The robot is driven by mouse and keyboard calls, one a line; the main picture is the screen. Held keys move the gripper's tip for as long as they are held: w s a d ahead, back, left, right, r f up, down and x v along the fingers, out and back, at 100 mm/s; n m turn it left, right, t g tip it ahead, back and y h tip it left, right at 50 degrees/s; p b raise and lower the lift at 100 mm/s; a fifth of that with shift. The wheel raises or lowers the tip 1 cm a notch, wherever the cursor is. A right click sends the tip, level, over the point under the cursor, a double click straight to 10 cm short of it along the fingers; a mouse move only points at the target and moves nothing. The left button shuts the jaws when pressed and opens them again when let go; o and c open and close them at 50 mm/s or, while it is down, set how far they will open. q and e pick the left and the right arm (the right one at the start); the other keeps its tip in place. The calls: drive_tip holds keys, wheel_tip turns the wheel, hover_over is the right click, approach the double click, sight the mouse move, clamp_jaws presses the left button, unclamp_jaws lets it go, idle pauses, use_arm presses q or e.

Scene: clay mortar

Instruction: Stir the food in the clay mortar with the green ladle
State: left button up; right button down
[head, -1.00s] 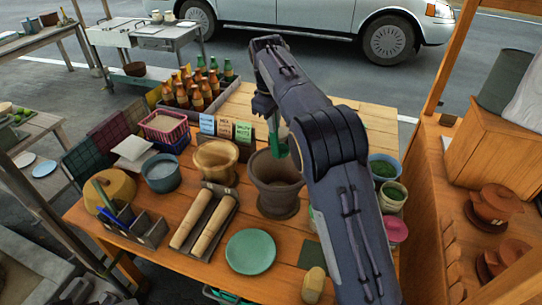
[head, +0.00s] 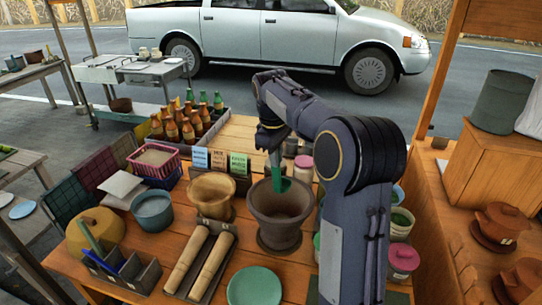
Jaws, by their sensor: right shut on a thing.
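The clay mortar (head: 281,228) is a brown pot that stands upright on the wooden table, right of the middle. The green ladle (head: 276,170) hangs down from my right gripper (head: 273,143), with its lower end inside the mortar's mouth. My right gripper is shut on the ladle's upper part, above the mortar; its fingers are small and dark in this view. The food inside the mortar cannot be made out. My left gripper is not in view.
A wooden mortar (head: 213,196) stands just left of the clay one. Two rolling pins (head: 200,260) lie in a tray in front, beside a green plate (head: 254,288). Small cards (head: 219,160) stand behind. Jars and bowls (head: 403,258) crowd the right edge.

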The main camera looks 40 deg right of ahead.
wheel_tip(320, 180, down, 16)
drive_tip(key=b, duration=1)
drive_tip(key=shift+f, duration=0.2)
